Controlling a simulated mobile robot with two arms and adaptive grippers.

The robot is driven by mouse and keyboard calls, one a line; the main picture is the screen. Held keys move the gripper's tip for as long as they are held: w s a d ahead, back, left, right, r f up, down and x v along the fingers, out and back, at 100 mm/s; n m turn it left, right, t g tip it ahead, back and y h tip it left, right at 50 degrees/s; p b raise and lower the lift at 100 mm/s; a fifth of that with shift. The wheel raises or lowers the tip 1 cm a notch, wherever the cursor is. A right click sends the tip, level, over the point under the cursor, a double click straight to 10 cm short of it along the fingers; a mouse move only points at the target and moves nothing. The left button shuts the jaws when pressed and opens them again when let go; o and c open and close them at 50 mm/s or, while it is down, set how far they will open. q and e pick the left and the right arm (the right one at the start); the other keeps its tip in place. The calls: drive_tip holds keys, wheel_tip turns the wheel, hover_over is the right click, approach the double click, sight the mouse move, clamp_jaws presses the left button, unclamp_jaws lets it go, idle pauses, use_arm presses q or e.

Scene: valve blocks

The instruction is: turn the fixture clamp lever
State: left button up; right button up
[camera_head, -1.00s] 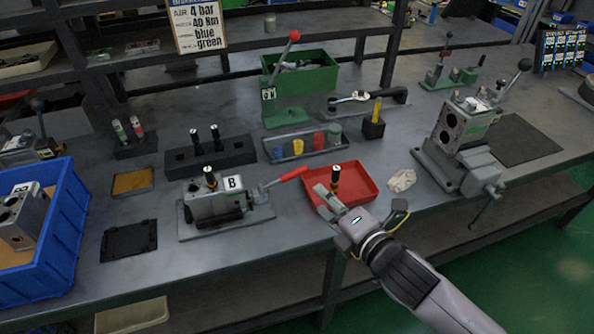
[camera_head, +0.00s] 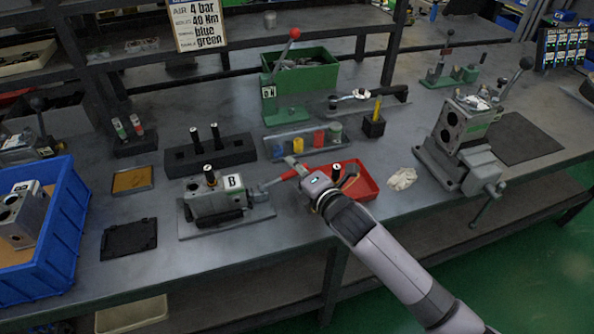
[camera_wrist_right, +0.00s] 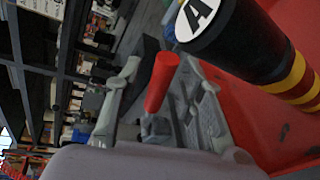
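The fixture (camera_head: 262,213) holds a grey valve block marked B (camera_head: 208,204). Its clamp lever (camera_head: 268,184) sticks out to the right and ends in a red handle, which also shows in the right wrist view (camera_wrist_right: 162,82). My right gripper (camera_head: 296,172) is at the handle end, above the left part of the red tray (camera_head: 368,187). In the wrist view its fingers stand apart, one on each side of the red handle, and do not visibly grip it. The gripper partly hides the handle in the head view. My left gripper is not in view.
A black cylinder marked A (camera_wrist_right: 240,40), with red and yellow bands, stands close beside my right gripper. A cloth (camera_head: 401,179) lies right of the tray. A rack with coloured parts (camera_head: 305,142) stands behind. A blue crate (camera_head: 62,250) is at the left.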

clamp_jaws()
idle(0.3)
idle(0.5)
